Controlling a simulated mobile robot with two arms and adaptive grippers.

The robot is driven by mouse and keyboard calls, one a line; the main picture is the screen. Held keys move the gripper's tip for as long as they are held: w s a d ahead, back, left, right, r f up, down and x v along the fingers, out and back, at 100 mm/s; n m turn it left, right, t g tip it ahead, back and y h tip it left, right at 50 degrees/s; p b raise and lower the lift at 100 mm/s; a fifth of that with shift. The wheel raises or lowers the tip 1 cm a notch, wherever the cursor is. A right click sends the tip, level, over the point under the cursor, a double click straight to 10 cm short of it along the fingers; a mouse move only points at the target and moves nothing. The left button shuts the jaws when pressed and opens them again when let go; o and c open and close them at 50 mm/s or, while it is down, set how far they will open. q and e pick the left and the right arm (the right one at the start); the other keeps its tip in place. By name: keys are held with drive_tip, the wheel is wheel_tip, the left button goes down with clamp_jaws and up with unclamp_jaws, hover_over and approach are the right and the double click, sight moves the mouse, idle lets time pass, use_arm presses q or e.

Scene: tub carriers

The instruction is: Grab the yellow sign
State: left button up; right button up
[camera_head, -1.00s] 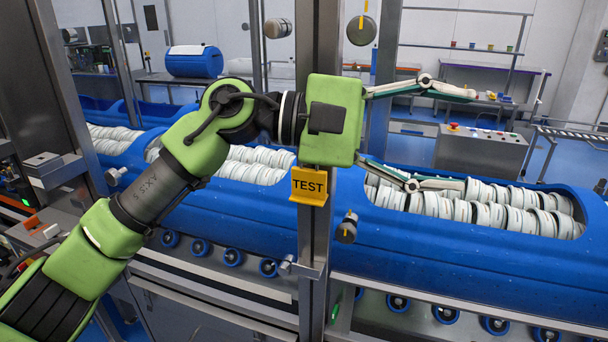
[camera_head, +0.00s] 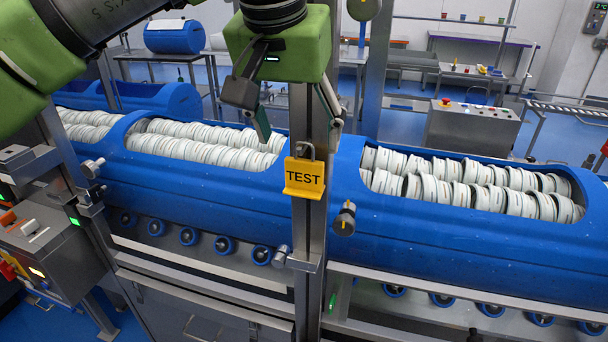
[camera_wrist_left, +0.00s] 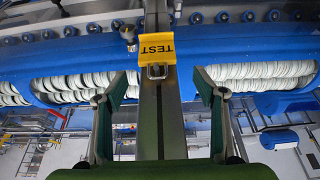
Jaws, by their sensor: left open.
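The yellow sign (camera_head: 304,178) with black "TEST" lettering hangs on the front of a steel post, with a grey loop handle at its top. My left gripper (camera_head: 298,125) points down just above the sign, its two fingers spread on either side of the post. In the left wrist view the sign (camera_wrist_left: 156,50) appears upside down, beyond the open fingertips (camera_wrist_left: 158,84) and roughly centred between them. The fingers are apart from the sign and hold nothing. My right gripper is in no view.
The steel post (camera_head: 308,240) stands in front of blue tub carriers (camera_head: 230,195) filled with rows of white discs. A small knob (camera_head: 345,218) juts out right of the post below the sign. A control box (camera_head: 470,128) stands behind.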

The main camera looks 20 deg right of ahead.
sight(304, 160)
use_arm(q)
drive_tip(key=shift+x, duration=1.05)
drive_tip(key=shift+w+d+f+p, duration=0.1)
drive_tip(key=shift+d+f+p, duration=0.05)
drive_tip(key=shift+f+p, duration=0.3)
drive_tip(key=p+x, duration=0.1)
drive_tip(key=x, duration=0.2)
drive_tip(key=shift+d+f, duration=0.2)
drive_tip(key=shift+f, duration=0.15)
drive_tip(key=shift+w+f, duration=0.1)
drive_tip(key=shift+f, duration=0.3)
drive_tip(key=shift+c, duration=0.4)
drive_tip(key=c, duration=1.1)
